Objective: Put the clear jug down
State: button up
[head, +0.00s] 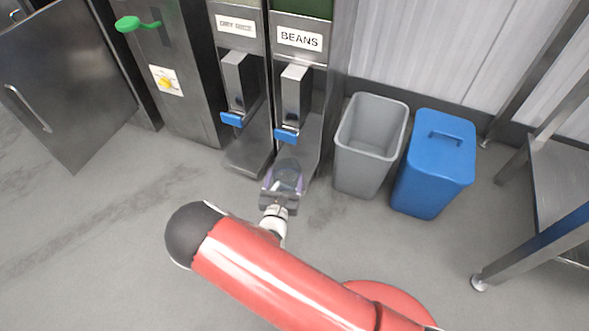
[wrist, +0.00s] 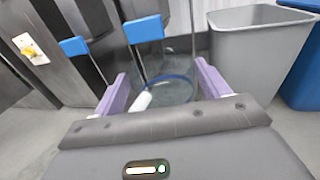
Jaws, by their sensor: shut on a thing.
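The clear jug (head: 287,172) is see-through with a dark blue rim. It is at the foot of the dispenser marked BEANS (head: 301,40), below its blue lever (head: 286,136). My gripper (head: 281,188), with purple fingers, is shut on the jug from the near side. In the wrist view the jug (wrist: 176,90) shows between the two fingers (wrist: 160,92), with a white part, perhaps its handle, near the left finger. Whether the jug's bottom touches the dispenser's base tray (head: 312,150) cannot be told.
The dispenser with a blurred label (head: 237,27) stands just left. A grey open bin (head: 368,150) and a blue lidded bin (head: 436,165) stand close on the right. A steel table (head: 560,180) is at far right. The floor at left is clear.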

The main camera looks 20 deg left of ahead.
jog(key=s+a+f+n+y, duration=0.2)
jog(key=s+a+f+y, duration=0.1)
jog(key=s+a, duration=0.15)
jog(key=w+d+b, duration=0.1)
jog(key=w+b, duration=0.1)
jog(key=w, duration=1.8)
notch_tip(320, 180, down, 7)
jog(key=b, duration=0.1)
jog(key=shift+w+g, duration=0.2)
jog(key=shift+g, duration=0.1)
jog(key=shift+d, duration=0.1)
jog(key=shift+f, duration=0.1)
jog(key=o, duration=1.4)
